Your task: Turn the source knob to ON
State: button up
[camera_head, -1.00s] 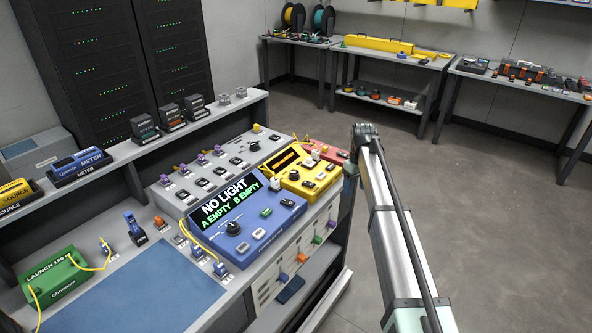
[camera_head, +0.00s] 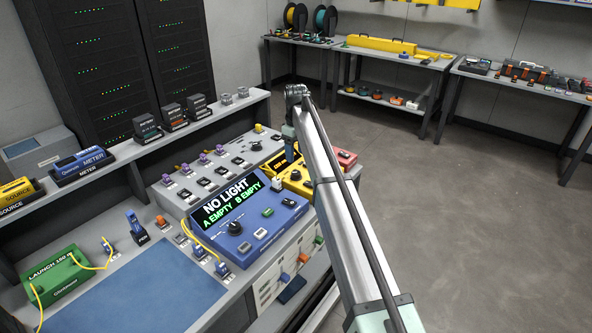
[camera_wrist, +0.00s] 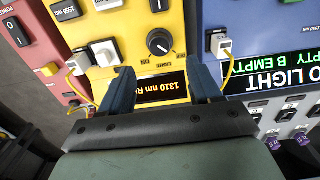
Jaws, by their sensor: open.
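The yellow source unit (camera_wrist: 178,18) carries a round black knob (camera_wrist: 159,42) with a white pointer mark; the small labels around it are hard to read. Its display (camera_wrist: 162,87) reads "1310 nm" and a cut-off word. My gripper (camera_wrist: 160,72) is open and empty, its two blue fingers spread on either side of the display. The knob lies just beyond the fingertips, roughly midway between them and not touched.
The blue unit (camera_head: 245,215) reading "NO LIGHT" stands beside the yellow one, with a white plug and yellow cable (camera_wrist: 222,45) near my finger. White plugs (camera_wrist: 100,55) sit on the other side. A red unit (camera_wrist: 22,60) is beyond them.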

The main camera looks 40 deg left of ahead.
aim_at(296, 172)
notch_tip(296, 172, down, 8)
jog(key=shift+f, duration=0.1)
dwell(0.4)
jog(key=shift+c, duration=0.4)
jog(key=c, duration=1)
jog(key=shift+o, duration=0.2)
